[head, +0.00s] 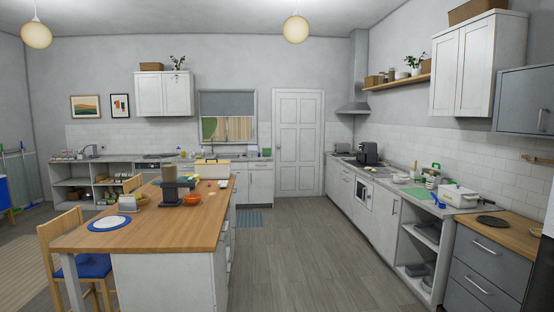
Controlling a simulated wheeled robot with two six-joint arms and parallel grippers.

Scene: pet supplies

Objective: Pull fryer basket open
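A dark boxy appliance (368,153), which looks like the fryer, stands on the right-hand counter towards the back of the kitchen. It is small and far off, so I cannot make out its basket, its handle or whether the basket is open. Neither of my grippers shows in the head view.
A wooden-topped island (160,222) fills the left, with a chair (65,240) at its side.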

